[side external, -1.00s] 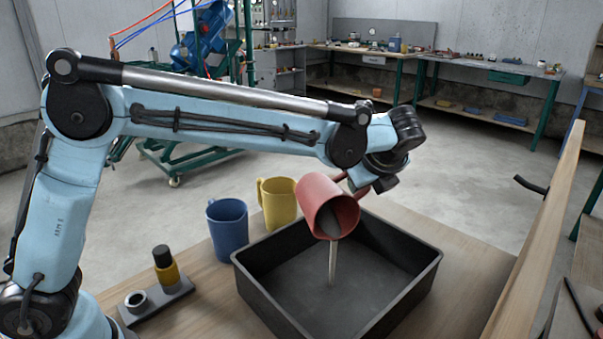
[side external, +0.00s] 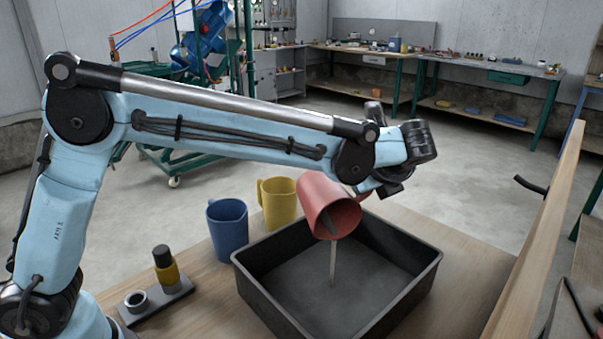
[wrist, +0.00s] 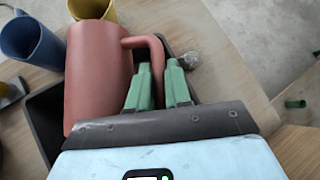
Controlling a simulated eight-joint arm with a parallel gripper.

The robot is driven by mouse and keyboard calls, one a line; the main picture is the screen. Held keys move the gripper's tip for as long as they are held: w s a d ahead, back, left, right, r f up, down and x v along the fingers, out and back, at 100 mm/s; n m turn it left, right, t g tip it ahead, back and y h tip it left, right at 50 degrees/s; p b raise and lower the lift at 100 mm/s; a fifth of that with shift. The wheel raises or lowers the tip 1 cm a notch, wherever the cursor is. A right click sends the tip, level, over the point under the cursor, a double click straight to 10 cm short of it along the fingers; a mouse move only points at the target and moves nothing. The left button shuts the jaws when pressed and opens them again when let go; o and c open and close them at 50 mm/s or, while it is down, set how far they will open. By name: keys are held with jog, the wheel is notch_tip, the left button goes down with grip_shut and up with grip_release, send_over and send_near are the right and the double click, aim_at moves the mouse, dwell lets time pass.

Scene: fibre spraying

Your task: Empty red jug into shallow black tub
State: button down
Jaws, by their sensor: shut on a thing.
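The red jug (side external: 325,203) is tilted well over above the shallow black tub (side external: 266,300), its mouth facing down and to the right. A thin pale stream (side external: 333,264) falls from its lip to the tub floor. My gripper (wrist: 160,72) has its green fingers shut on the handle of the red jug, which also shows in the wrist view (wrist: 98,75). In the side view the wrist and jug hide most of the fingers. The tub stands on the wooden table. How much is left inside the jug is not visible.
A blue jug (side external: 228,228) and a yellow jug (side external: 278,203) stand behind the tub to the left. A small grey holder (side external: 168,301) with a yellow-and-black bottle (side external: 165,265) sits at the left. A wooden board (side external: 535,245) rises along the right edge.

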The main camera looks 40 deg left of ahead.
jog(key=shift+d, duration=0.1)
jog(key=shift+w+a+f+g+h, duration=0.2)
jog(key=shift+a+f+g+h, duration=0.1)
jog(key=shift+a+h, duration=0.25)
jog(key=shift+w+a+f+g+h, duration=0.2)
jog(key=shift+a+g+h, duration=0.1)
jog(key=shift+a+h, duration=0.2)
jog(key=shift+w+a+r+g+h, duration=0.15)
jog(key=shift+a+r+h, duration=0.2)
jog(key=shift+r, duration=0.15)
jog(key=shift+w+a+r+g+h, duration=0.1)
jog(key=shift+a+r+g+h, duration=0.1)
jog(key=shift+a+r, duration=0.2)
jog(key=shift+w+a+r, duration=0.1)
jog(key=shift+r, duration=0.15)
jog(key=w+a+f+n+g+h, duration=0.1)
jog(key=w+a+g+h, duration=0.1)
jog(key=h, duration=0.4)
jog(key=w+a+f+n+g+h+p, duration=0.1)
jog(key=a+f+g+h, duration=0.1)
jog(key=a+h, duration=0.3)
jog(key=shift+w+a+n+g+h, duration=0.15)
jog(key=shift+w+n+g+h, duration=0.3)
jog(key=shift+h, duration=0.55)
